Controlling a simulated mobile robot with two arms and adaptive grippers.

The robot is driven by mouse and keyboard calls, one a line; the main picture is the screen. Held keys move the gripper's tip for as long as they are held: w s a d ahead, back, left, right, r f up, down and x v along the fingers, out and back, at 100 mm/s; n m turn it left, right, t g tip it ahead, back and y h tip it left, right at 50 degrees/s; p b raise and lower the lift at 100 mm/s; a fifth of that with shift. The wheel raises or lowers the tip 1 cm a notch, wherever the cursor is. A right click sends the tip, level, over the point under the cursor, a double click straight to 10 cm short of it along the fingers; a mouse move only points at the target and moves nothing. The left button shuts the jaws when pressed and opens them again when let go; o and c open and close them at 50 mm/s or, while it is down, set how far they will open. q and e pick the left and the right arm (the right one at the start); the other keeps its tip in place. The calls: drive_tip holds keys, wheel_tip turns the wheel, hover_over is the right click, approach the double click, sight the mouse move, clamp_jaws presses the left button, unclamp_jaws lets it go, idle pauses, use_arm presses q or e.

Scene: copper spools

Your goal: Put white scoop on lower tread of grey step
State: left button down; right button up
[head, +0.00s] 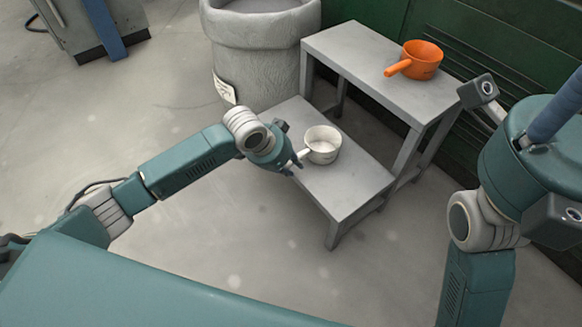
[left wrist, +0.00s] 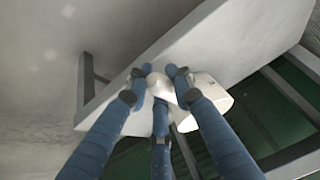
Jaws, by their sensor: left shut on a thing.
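The white scoop (head: 322,146) appears upright over the lower tread (head: 345,195) of the grey step, near the middle of the tread. Whether its base touches the tread, I cannot tell. My left gripper (head: 297,162) is shut on the scoop's handle, at the tread's left side. In the left wrist view, the blue fingers of my left gripper (left wrist: 160,82) close around the handle, and part of the white scoop (left wrist: 210,92) shows behind them. The tread (left wrist: 225,40) lies beyond. My right gripper is not in view; only part of the right arm shows.
An orange scoop (head: 421,58) sits on the upper tread (head: 370,75) of the step. A large grey textured bin (head: 255,60) stands behind and left of the step. A dark green panel (head: 510,40) is behind it. The floor at left is open.

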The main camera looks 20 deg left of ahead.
use_arm(q)
drive_tip(key=c, duration=1.5)
unclamp_jaws()
